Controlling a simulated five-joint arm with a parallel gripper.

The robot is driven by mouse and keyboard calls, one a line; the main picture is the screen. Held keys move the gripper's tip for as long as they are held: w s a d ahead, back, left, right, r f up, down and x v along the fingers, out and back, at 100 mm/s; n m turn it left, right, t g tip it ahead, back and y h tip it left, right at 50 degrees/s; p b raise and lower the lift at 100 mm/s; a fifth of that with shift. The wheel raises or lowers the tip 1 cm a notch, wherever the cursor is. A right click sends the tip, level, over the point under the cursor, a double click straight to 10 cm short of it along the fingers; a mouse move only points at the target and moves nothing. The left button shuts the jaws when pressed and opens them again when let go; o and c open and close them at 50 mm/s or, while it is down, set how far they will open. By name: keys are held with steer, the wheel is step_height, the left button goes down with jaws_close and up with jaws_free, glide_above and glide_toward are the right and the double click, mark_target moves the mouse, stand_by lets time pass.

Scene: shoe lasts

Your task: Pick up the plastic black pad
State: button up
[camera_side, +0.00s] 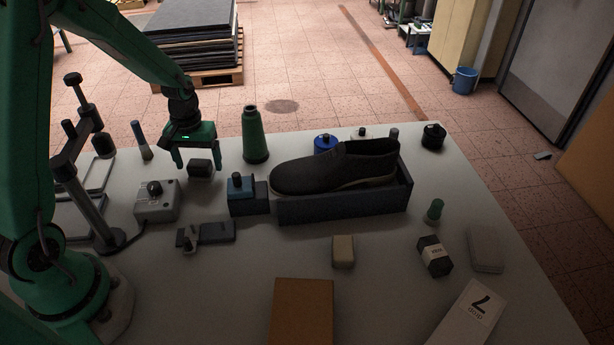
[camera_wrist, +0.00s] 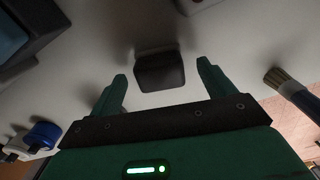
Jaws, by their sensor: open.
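The black pad (camera_side: 200,168) is a small dark block with rounded edges, lying on the grey table toward the back left in the side view. In the wrist view the pad (camera_wrist: 160,72) lies just ahead of and between the two fingers. My gripper (camera_side: 194,168) is green, open and empty, and points down at the pad. In the wrist view its fingers (camera_wrist: 162,72) are spread wider than the pad, and a strip of table shows on each side. I cannot tell how high the fingertips are above the table.
A brush (camera_side: 141,140) stands left of the gripper, and a green cone (camera_side: 255,135) stands to the right. A grey box with a black knob (camera_side: 157,203) is in front. A blue block (camera_side: 242,194) and a blue tray (camera_side: 340,208) with a black shoe (camera_side: 330,168) are farther right.

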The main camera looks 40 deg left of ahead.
mark_target(198, 163)
steer(key=shift+f, duration=1.05)
steer(key=c, duration=1.1)
steer(key=shift+r, duration=0.2)
steer(key=shift+r, duration=4.85)
